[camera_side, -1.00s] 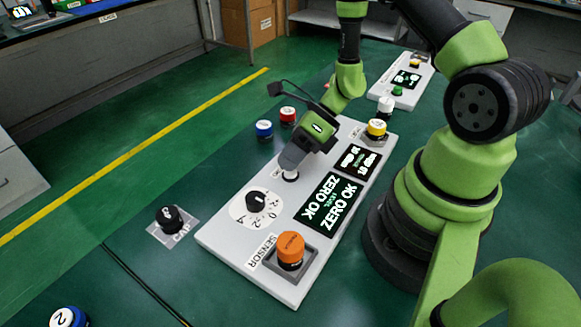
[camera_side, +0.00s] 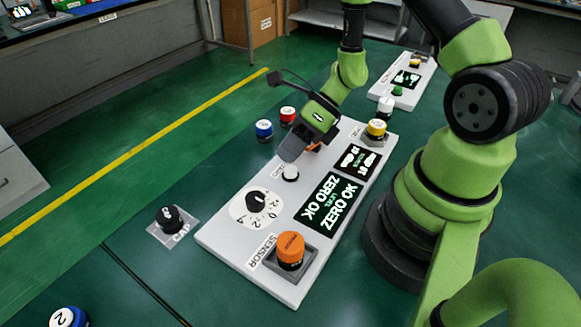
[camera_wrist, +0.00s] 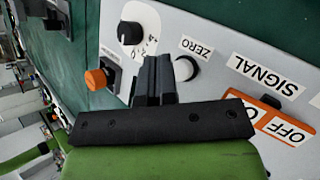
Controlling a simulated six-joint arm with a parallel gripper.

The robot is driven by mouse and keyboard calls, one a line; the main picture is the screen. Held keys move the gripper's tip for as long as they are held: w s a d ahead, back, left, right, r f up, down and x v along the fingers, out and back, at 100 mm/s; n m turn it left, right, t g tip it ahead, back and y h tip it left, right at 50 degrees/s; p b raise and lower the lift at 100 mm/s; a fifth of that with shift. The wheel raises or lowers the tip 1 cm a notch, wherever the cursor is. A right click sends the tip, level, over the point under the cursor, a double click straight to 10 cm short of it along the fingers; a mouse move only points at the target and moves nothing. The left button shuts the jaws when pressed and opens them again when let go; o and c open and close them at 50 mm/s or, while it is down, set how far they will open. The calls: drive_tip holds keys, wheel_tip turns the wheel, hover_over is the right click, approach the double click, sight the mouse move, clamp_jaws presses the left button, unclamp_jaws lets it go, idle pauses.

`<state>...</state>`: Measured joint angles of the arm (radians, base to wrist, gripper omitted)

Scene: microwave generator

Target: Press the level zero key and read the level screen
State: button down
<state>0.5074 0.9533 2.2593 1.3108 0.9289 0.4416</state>
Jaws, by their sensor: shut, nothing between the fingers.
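The level zero key (camera_side: 290,173) is a small white round button on the light grey panel (camera_side: 225,240). It also shows in the wrist view (camera_wrist: 186,68), beside the ZERO label (camera_wrist: 197,47). My gripper (camera_side: 291,152) is shut and empty, just above and behind the key in the side view, apart from it. In the wrist view my gripper (camera_wrist: 155,65) is seen beside the key. The level screen (camera_side: 328,204) is black and reads "LEVEL" and "ZERO OK" in bright letters.
A dial (camera_side: 256,202) and an orange SENSOR plug (camera_side: 290,248) are on the panel. A smaller screen (camera_side: 358,160) and a yellow-topped plug (camera_side: 376,129) are at its far end. Blue (camera_side: 264,129) and red (camera_side: 288,115) caps stand behind it. A black CAP piece (camera_side: 168,216) sits left.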

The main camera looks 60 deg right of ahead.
drive_tip(key=shift+r, duration=2.45)
drive_tip(key=shift+r+n, duration=0.3)
drive_tip(key=s+a+r+n+t+h, duration=0.1)
drive_tip(key=s+r+n+h, duration=0.2)
drive_tip(key=r+n, duration=0.6)
drive_tip(key=s+a+r+n+t+h, duration=0.2)
drive_tip(key=s+r+n, duration=0.6)
drive_tip(key=n, duration=1)
wheel_tip(320, 180, up, 3)
drive_tip(key=shift+f+h, duration=0.2)
drive_tip(key=shift+h, duration=0.5)
